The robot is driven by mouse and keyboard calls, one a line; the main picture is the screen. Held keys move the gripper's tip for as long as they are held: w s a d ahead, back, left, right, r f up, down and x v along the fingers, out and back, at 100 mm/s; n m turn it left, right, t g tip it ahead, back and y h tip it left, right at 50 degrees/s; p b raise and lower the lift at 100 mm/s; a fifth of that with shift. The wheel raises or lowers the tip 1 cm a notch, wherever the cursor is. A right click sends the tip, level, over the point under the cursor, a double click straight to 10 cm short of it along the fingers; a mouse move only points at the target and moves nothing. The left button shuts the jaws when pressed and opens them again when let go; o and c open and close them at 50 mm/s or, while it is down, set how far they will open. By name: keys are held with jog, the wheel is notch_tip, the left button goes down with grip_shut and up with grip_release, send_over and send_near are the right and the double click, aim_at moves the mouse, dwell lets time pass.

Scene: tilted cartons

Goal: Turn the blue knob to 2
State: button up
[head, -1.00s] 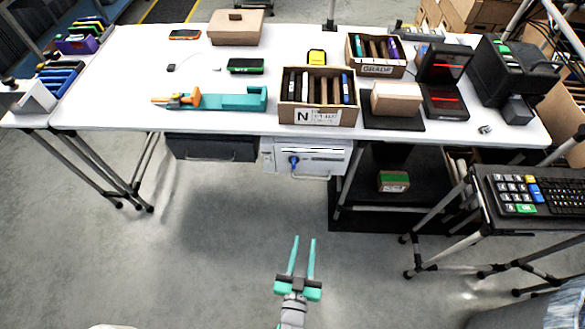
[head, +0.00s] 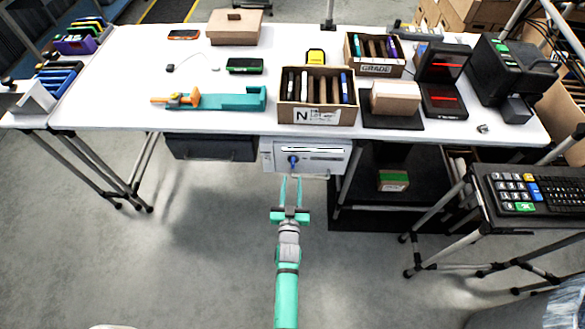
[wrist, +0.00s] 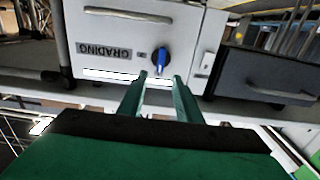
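The blue knob (head: 293,161) is on the front of a white drawer unit (head: 328,160) under the table. In the wrist view the blue knob (wrist: 160,58) sits right of a GRADING label (wrist: 104,51), with a paler pointer mark on it. No numbers around it are legible. My gripper (head: 291,178) is just in front of the drawer unit, below the knob in the head view. In the wrist view my gripper (wrist: 159,78) has its two teal fingers apart, with nothing between them; the tips appear close to the knob without clearly touching it.
A dark drawer (head: 212,148) hangs left of the white unit. The white unit has a handle (wrist: 128,15). The white table (head: 215,135) overhangs, holding boxes and a teal tool holder. A shelf with a green-topped box (head: 393,181) stands right. The floor in front is clear.

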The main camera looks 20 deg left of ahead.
aim_at(293, 163)
jog(key=x, duration=0.7)
jog(key=shift+w+f, duration=0.1)
jog(key=shift+w, duration=0.1)
jog(key=shift+s+a, duration=0.1)
jog(key=shift+a, duration=0.1)
jog(key=shift+c, duration=1.2)
jog(key=shift+d, duration=0.1)
grip_shut()
